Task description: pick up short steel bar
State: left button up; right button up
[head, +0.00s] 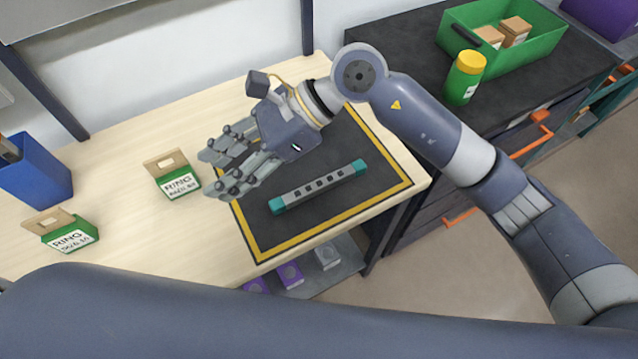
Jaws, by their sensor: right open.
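In the head view a short steel bar (320,187) lies on the dark mat (275,232) with the yellow border. The bar is grey with a row of dark slots and teal ends, and it lies at a slant. My right gripper (220,173) is open and empty, above the left part of the mat, to the upper left of the bar. It is apart from the bar in the picture; its exact height is hard to tell. My left gripper is not in view.
Two green ring boxes (176,180) (68,233) and a blue bin (36,180) stand on the wooden table at left. A green-and-yellow bottle (464,78) and a green crate (548,50) stand on the dark cabinet at right. A shelf with small boxes lies below the table edge.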

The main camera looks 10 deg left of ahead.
jog(key=w+d+f+n+t+h, duration=0.2)
jog(key=w+d+f+t+h, duration=0.1)
jog(key=w+d+f+h, duration=0.35)
jog(key=t+h, duration=0.2)
jog(key=h, duration=0.2)
send_near(335, 176)
notch_tip(335, 176, down, 3)
jog(key=shift+w+d+f+p, duration=0.15)
jog(key=shift+f+p, duration=0.1)
jog(key=shift+p, duration=0.4)
notch_tip(335, 176, down, 4)
jog(key=shift+f+p, duration=0.2)
jog(key=shift+p, duration=0.95)
jog(key=shift+f, duration=0.65)
grip_shut()
